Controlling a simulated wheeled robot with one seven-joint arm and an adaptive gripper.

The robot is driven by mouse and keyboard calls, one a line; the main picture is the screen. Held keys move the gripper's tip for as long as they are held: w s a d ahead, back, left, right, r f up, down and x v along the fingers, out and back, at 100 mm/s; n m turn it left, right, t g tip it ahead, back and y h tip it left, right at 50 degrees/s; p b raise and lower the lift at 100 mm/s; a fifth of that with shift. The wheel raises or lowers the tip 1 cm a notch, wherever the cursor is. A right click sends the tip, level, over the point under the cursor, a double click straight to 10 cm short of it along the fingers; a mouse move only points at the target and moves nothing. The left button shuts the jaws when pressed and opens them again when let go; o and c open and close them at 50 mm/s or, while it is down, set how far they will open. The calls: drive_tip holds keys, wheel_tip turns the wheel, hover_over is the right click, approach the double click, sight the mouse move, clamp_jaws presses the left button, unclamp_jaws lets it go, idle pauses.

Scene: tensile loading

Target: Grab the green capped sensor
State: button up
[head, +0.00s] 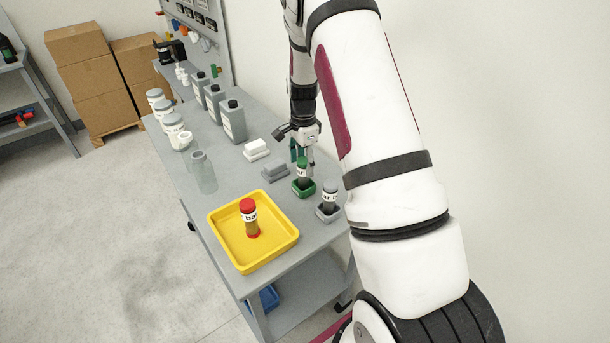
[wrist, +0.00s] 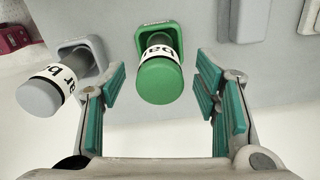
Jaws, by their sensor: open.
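The green capped sensor (head: 302,164) stands upright in a green square holder (head: 303,190) on the grey table. In the wrist view its green cap (wrist: 160,80) and a white band with black letters show between my fingers. My gripper (wrist: 162,100) is open, with teal pads on both sides of the cap and a gap on each side. In the head view my gripper (head: 302,152) is at the sensor's top, and my fingers partly hide it. The green holder (wrist: 160,30) also shows behind the sensor in the wrist view.
A grey capped sensor (head: 329,192) stands in a grey holder close by; it shows left of my left finger in the wrist view (wrist: 45,92). A yellow tray (head: 225,240) holds a red capped sensor (head: 250,212). Grey bottles (head: 233,122), jars and white blocks (head: 256,149) stand farther back.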

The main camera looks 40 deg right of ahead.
sight(304, 176)
drive_tip(key=shift+f, duration=1.5)
clamp_jaws()
